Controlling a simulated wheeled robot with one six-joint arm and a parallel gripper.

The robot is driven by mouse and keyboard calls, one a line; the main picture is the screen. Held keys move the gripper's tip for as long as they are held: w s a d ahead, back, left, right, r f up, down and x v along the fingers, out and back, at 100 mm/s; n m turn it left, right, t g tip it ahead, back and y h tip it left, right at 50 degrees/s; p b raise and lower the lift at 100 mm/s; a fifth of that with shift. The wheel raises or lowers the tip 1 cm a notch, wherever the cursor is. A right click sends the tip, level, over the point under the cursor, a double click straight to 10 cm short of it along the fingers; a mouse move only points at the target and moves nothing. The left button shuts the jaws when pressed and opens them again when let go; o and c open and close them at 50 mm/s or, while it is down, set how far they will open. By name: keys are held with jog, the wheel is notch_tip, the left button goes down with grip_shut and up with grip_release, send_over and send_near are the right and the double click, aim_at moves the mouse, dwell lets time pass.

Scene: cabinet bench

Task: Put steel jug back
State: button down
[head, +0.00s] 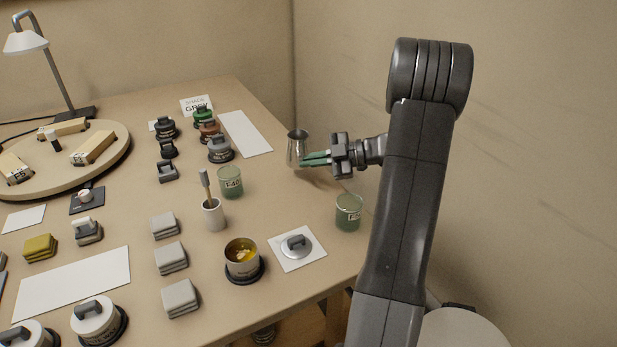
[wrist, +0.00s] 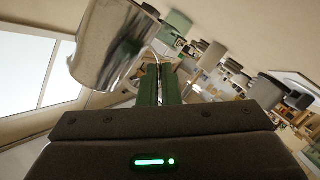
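The steel jug (head: 297,147) is a small shiny metal vessel near the right edge of the bench. It looks roughly upright in the head view; I cannot tell whether its base touches the bench. My gripper (head: 304,159) reaches in from the right with green fingers at the jug's right side. In the wrist view the jug (wrist: 108,50) fills the upper left, beside the fingertips. The fingers (wrist: 158,70) are close together there, seemingly on the jug's thin handle, which they mostly hide.
A long white sheet (head: 246,133) lies left of the jug. Green glass beakers (head: 230,182) and (head: 348,212) stand nearer. A white pot with a brush (head: 213,213), an amber-filled tin (head: 242,257) and a lid on a white card (head: 296,247) stand in front.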

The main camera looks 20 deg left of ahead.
jog(key=shift+f+b, duration=0.45)
jog(key=shift+f, duration=1.75)
jog(key=shift+f, duration=0.15)
jog(key=c, duration=1.6)
grip_release()
jog(key=shift+d+r, duration=0.15)
jog(key=shift+r, duration=0.05)
jog(key=p+v, duration=0.2)
jog(key=v, duration=0.9)
jog(key=shift+w+d+r, duration=0.1)
jog(key=shift+w+d, duration=0.05)
jog(key=shift+d, duration=0.2)
